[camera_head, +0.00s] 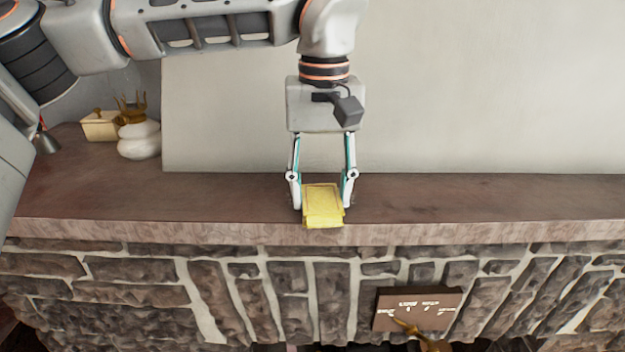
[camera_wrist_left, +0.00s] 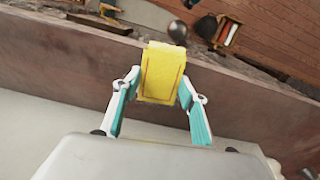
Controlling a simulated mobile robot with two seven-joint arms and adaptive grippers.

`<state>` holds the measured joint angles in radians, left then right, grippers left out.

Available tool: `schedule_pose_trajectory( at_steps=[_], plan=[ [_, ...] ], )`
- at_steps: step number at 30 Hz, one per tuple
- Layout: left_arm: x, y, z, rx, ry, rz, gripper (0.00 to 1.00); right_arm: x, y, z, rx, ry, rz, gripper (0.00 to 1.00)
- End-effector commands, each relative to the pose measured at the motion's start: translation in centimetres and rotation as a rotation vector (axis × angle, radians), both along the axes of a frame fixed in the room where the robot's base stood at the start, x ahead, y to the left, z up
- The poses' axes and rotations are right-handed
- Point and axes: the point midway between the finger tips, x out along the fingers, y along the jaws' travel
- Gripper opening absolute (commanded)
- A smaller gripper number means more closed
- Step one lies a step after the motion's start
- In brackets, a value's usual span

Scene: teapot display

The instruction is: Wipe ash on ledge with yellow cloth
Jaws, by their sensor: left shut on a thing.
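The yellow cloth (camera_head: 323,203) is a small folded pad at the front edge of the brown stone ledge (camera_head: 460,199). My left gripper (camera_head: 322,200) points down at the ledge and is shut on the cloth, with one finger on each side of it. The cloth also shows in the left wrist view (camera_wrist_left: 161,73), between the fingertips of my left gripper (camera_wrist_left: 160,90). Its front part reaches the ledge's front edge. My right gripper is not in view.
A white round pot (camera_head: 139,140) and a cream box (camera_head: 100,125) stand at the ledge's left end. A pale wall panel (camera_head: 480,90) rises behind. A small plaque (camera_head: 417,309) is on the stone front below. The ledge right of the cloth is clear.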

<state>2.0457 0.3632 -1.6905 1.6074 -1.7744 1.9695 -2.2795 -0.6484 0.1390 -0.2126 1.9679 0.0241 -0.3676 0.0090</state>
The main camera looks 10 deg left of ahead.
Motion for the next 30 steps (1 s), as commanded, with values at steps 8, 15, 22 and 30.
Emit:
schedule_pose_trajectory(
  at_steps=[8, 15, 22, 30],
  plan=[
    [1.5, 0.4, 0.1, 0.002, 0.002, 0.001, 0.22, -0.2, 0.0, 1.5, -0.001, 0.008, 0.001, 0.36],
    [3.3, 0.7, 0.0, 0.001, -0.002, 0.003, 0.22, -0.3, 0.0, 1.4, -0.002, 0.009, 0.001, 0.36],
    [4.2, 0.9, 0.1, 0.000, -0.002, 0.002, 0.22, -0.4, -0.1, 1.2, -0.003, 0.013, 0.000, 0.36],
    [6.3, 1.3, 0.0, 0.000, -0.003, 0.003, 0.22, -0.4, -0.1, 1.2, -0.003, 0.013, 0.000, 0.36]
  ],
)
